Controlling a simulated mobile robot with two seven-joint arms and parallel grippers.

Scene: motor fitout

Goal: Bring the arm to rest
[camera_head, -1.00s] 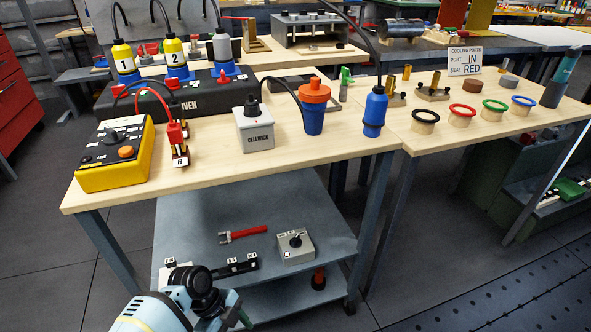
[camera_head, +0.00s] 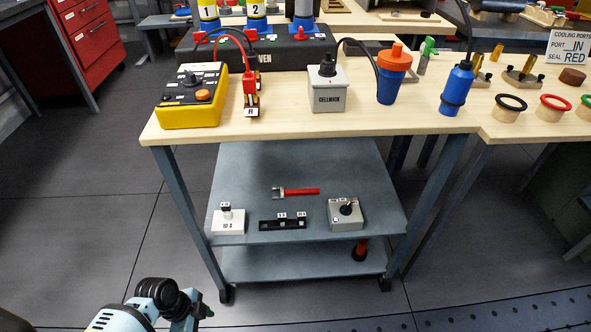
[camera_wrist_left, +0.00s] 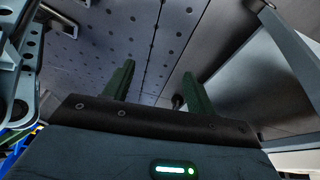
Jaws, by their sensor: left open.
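My left arm comes in at the lower left of the head view, with its left gripper (camera_head: 203,309) low in front of the workbench (camera_head: 290,126) and apart from it. In the left wrist view the gripper's two green fingers (camera_wrist_left: 157,88) stand wide apart. Nothing is between them. Perforated floor and grey panels show beyond the fingers. My right gripper is in neither view.
The lower shelf (camera_head: 250,170) holds a red-handled wrench (camera_head: 300,191) and small boxes. Open floor (camera_head: 90,220) lies at left.

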